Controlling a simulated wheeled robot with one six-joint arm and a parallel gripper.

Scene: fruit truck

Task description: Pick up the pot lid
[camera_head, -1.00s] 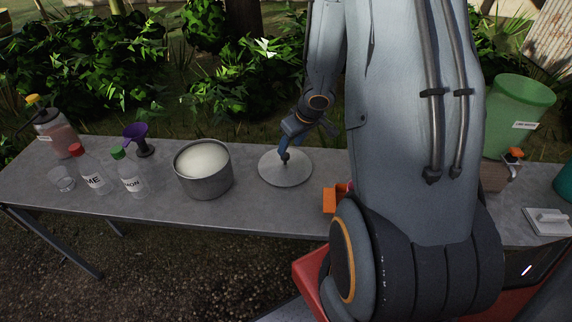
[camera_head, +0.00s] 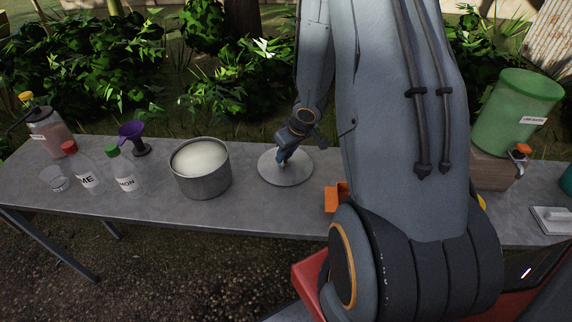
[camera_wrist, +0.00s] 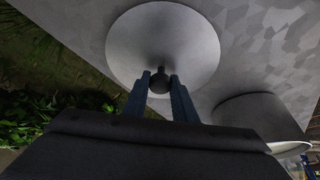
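The pot lid (camera_head: 299,173) is a round grey disc lying flat on the table, right of the pot (camera_head: 203,183). In the wrist view the lid (camera_wrist: 188,38) shows with its dark knob (camera_wrist: 160,80) at the centre. My gripper (camera_head: 282,160) is over the lid, tilted, with its tips close to the knob. In the wrist view the two blue fingers of my gripper (camera_wrist: 160,76) are apart, one on each side of the knob. They look open, with little room around the knob; contact is hard to judge.
The pot holds white contents. Bottles (camera_head: 126,174), a purple funnel (camera_head: 131,131) and a clear cup (camera_head: 54,179) stand at the left. An orange object (camera_head: 335,197) lies right of the lid. A green container (camera_head: 514,112) stands at the right.

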